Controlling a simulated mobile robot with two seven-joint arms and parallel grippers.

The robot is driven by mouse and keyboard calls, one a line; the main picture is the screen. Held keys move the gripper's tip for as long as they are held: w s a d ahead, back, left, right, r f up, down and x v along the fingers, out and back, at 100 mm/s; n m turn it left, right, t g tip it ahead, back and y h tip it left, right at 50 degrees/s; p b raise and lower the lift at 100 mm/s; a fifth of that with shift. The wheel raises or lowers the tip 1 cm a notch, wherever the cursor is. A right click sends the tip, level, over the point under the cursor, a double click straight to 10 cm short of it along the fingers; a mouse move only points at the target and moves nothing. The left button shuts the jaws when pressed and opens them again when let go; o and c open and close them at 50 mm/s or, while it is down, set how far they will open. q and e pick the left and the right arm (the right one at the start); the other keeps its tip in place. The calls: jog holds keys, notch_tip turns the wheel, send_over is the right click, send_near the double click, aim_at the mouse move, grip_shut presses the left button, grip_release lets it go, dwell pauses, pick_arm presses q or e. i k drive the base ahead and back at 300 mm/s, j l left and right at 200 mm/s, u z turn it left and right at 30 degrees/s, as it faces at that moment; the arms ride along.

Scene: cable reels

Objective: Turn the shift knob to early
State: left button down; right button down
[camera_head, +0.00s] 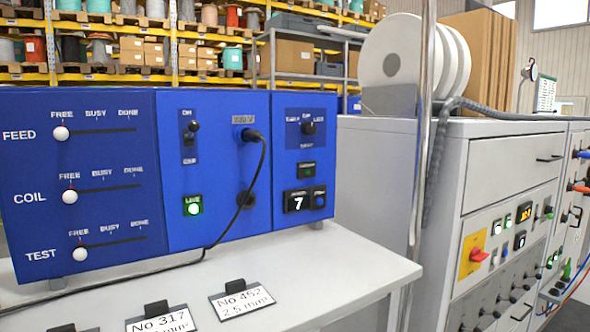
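The shift knob (309,128) is a small dark round knob on the right-hand section of the blue panel (263,202). Small white labels stand to its left, above it and to its right, with another below. The left label looks like "early" and the right one like "late". The knob's pointer is too small to read for certain. Neither of my grippers shows in the head view, and nothing touches the knob.
Left of the knob, a black cable (262,165) hangs from a plugged socket and runs over the white table (330,255). Label cards (241,299) stand in front. A grey machine cabinet (490,175) and a metal post (422,130) are at the right.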

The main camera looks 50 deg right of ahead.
aim_at(307, 128)
jog(key=k+l+z, duration=0.1)
jog(key=z, duration=1.4)
